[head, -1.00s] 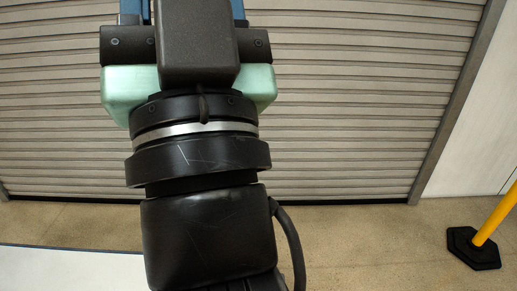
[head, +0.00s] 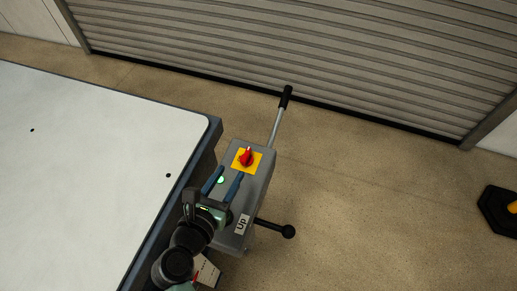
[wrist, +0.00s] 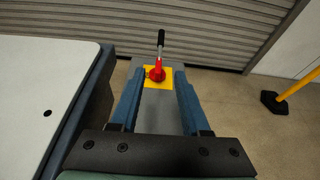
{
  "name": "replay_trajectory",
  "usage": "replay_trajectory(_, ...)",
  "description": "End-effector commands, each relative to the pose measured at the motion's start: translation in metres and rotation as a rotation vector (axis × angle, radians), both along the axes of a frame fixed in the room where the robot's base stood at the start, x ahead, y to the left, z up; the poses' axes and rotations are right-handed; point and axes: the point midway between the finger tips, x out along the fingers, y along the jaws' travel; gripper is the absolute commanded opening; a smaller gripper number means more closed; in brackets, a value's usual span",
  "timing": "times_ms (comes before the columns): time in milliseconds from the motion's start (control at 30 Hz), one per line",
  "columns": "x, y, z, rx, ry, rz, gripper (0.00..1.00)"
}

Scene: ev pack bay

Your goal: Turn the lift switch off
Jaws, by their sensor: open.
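The lift switch is a red rotary knob (head: 246,157) on a yellow plate (head: 240,167), set on top of a grey control box (head: 262,174) beside the table. My gripper (head: 228,172) is open over the box, with its two blue fingers pointing at the knob. In the wrist view the red knob (wrist: 157,73) shows between and just beyond the fingertips, with the yellow plate (wrist: 150,83) around it. I see no contact between fingers and knob. A green light (head: 221,180) shows on the box, partly beside a finger.
A lever with a black grip (head: 286,97) rises behind the box. The white-topped table (head: 90,170) is on the left. Open floor lies right, before a roller shutter (head: 300,50).

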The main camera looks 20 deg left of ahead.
Motion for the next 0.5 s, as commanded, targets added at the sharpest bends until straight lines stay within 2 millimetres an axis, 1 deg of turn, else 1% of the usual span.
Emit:
replay_trajectory(33, -0.006, 0.001, -0.01, 0.016, 0.033, -0.006, 0.46)
replay_trajectory(67, -0.008, 0.001, -0.015, 0.022, 0.044, -0.01, 0.46)
replay_trajectory(167, -0.006, 0.0, -0.02, 0.031, 0.058, -0.016, 0.46)
replay_trajectory(267, 0.005, 0.0, -0.023, 0.029, 0.055, -0.015, 0.46)
replay_trajectory(500, 0.045, -0.001, -0.038, 0.029, 0.053, -0.015, 0.46)
